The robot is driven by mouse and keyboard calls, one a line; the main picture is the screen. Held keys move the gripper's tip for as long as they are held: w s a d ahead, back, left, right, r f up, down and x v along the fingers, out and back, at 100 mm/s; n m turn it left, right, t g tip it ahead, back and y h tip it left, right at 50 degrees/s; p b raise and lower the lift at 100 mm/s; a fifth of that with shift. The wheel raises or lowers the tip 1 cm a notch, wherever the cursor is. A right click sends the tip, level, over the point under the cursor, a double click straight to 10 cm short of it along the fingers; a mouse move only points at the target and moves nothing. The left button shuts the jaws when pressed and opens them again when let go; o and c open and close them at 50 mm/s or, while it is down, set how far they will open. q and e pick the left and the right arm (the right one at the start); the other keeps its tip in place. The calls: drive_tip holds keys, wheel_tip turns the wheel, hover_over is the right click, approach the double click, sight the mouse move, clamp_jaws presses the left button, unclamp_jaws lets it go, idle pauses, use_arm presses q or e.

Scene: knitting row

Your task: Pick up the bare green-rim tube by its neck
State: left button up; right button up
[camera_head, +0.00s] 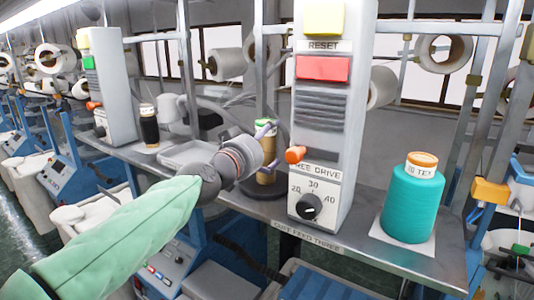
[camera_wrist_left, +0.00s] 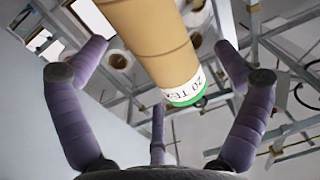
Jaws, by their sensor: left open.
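The bare tube (camera_head: 266,176) is tan with a green rim and stands upright on a dark round base (camera_head: 262,191) on the metal shelf, left of the grey control box. In the left wrist view the tube (camera_wrist_left: 150,35) shows large, with its green rim and a white label reading "20 TE". My left gripper (camera_head: 271,143) is open at the tube's upper part, its purple fingers partly covering it. In the left wrist view the spread fingers stand around the rim end, with gaps visible; I see no grip. My right gripper is not in view.
A grey control box (camera_head: 328,120) with an orange knob (camera_head: 295,154) stands close right of the tube. A teal yarn cone (camera_head: 413,205) with an orange rim sits on a white pad (camera_head: 388,234) farther right. A black yarn cone (camera_head: 149,130) stands left on the shelf.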

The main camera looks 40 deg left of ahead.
sight(275, 135)
use_arm(q)
drive_tip(key=w, duration=0.2)
drive_tip(key=w+a, duration=0.1)
drive_tip(key=w, duration=0.2)
drive_tip(key=shift+s+r, duration=0.15)
drive_tip(key=shift+c, duration=0.2)
drive_tip(key=c, duration=0.8)
